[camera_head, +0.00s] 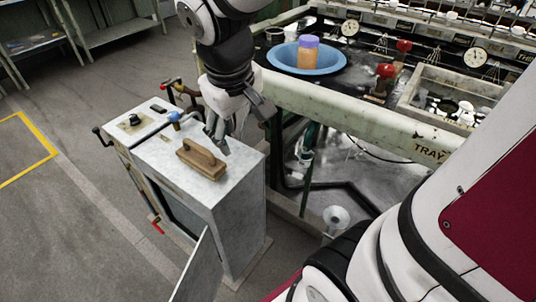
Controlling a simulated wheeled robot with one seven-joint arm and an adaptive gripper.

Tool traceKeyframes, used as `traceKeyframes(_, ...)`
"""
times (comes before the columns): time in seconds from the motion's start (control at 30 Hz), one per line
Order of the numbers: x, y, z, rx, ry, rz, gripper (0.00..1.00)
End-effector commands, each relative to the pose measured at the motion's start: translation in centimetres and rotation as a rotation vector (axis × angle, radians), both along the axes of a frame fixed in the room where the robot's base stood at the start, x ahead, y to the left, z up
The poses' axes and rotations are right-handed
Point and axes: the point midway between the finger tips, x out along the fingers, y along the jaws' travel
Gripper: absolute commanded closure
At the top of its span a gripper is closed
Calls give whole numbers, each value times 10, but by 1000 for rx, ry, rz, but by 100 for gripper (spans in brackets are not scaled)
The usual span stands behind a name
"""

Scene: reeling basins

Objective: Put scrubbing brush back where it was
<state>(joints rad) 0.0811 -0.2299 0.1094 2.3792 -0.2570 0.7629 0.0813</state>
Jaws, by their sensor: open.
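The scrubbing brush (202,160) is a brown, wooden-looking block with a raised grip. It lies on the pale grey top of a small metal cabinet (155,154). My gripper (219,139) hangs just behind the brush and slightly right of it, over the far right part of the cabinet top. Its jaws are open and hold nothing. It looks apart from the brush, but the exact gap cannot be told from this single view. The underside of the brush is hidden.
The cabinet also carries a small dark object (158,107), and its door (203,270) stands open at the front. A pale rail (350,118) runs along the bench to the right. A blue basin (307,64) holds an orange and purple jar (307,51).

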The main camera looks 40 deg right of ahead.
Motion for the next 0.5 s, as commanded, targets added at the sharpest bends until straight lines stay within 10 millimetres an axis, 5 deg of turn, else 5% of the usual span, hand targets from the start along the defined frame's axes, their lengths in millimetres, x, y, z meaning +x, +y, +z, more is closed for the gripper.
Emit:
traceKeyframes(0.3,-144,13,29,118,109,-114,29)
traceKeyframes(0.5,-195,25,29,188,161,-125,29)
